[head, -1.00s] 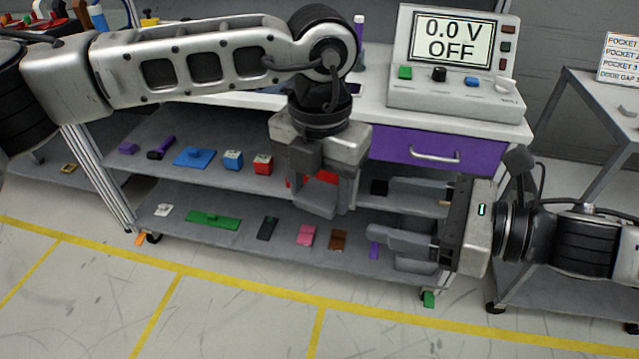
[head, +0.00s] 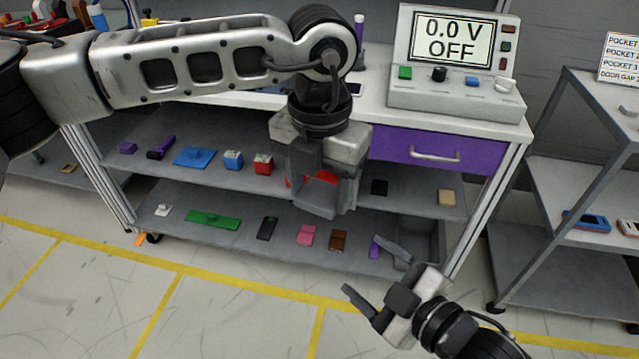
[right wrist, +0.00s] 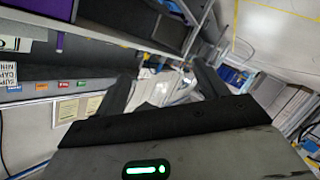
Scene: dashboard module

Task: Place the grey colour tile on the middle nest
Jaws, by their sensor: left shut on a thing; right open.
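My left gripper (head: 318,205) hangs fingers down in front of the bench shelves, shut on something. The fingers hide most of what it holds, and I cannot tell whether it is the grey colour tile. A red thing (head: 322,177) shows partly behind the fingers. My right gripper (head: 362,264) is open and empty, low in front of the lower shelf's right end. Its two fingers also show apart in the right wrist view (right wrist: 165,82). A dark grey or black piece (head: 267,228) lies on the lower shelf. I cannot make out the middle nest.
The lower shelf (head: 170,230) holds green (head: 213,220), pink (head: 306,235), brown (head: 338,238) and purple (head: 374,247) pieces. The upper shelf holds blue and red blocks. Above are a purple drawer (head: 435,150) and a meter (head: 455,60). A grey rack (head: 555,180) stands right.

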